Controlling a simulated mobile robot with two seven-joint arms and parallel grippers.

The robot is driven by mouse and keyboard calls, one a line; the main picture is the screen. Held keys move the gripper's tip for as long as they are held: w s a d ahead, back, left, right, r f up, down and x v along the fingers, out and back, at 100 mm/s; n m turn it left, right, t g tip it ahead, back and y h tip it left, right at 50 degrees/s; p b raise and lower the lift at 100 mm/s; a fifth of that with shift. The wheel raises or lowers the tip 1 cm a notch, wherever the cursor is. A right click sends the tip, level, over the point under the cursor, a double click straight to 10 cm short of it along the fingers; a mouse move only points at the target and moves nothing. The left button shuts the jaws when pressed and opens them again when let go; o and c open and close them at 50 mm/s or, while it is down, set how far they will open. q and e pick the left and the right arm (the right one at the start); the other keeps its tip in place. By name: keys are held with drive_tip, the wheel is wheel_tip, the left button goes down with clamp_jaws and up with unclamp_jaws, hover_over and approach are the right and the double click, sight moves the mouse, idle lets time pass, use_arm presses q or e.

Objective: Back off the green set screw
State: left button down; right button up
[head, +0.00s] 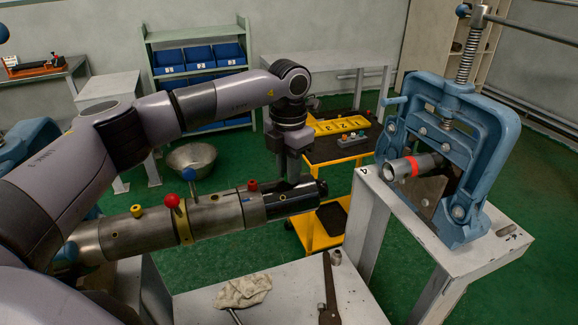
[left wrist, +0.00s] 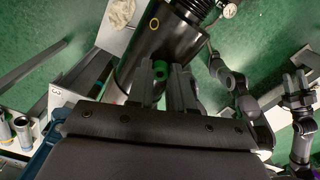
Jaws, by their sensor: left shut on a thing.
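A long steel pipe (head: 218,217) with a black end section (head: 300,197) lies roughly level across the head view. My left gripper (head: 293,178) reaches down from above onto the black section. In the left wrist view its two fingers are closed about the green set screw (left wrist: 160,70), beside the black pipe section (left wrist: 165,38). The green screw is hidden behind the gripper in the head view. Other screws stand along the pipe: yellow (head: 136,211), red (head: 172,201), blue (head: 189,174) and a smaller red one (head: 252,185).
A blue vise (head: 478,120) holding a red-banded pipe (head: 412,166) stands on a white stand at the right. A rag (head: 243,291) and a wrench (head: 327,292) lie on the near bench. A yellow cart (head: 312,228) and metal bowl (head: 192,157) are behind.

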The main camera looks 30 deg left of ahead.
use_arm(q)
drive_tip(key=n, duration=0.6)
drive_tip(key=shift+s+f+p, duration=0.1)
drive_tip(key=shift+f+p, duration=0.1)
drive_tip(key=shift+p, duration=0.2)
drive_tip(key=n+p, duration=0.1)
drive_tip(key=n, duration=0.5)
drive_tip(key=shift+n, duration=0.4)
drive_tip(key=c, duration=1)
unclamp_jaws()
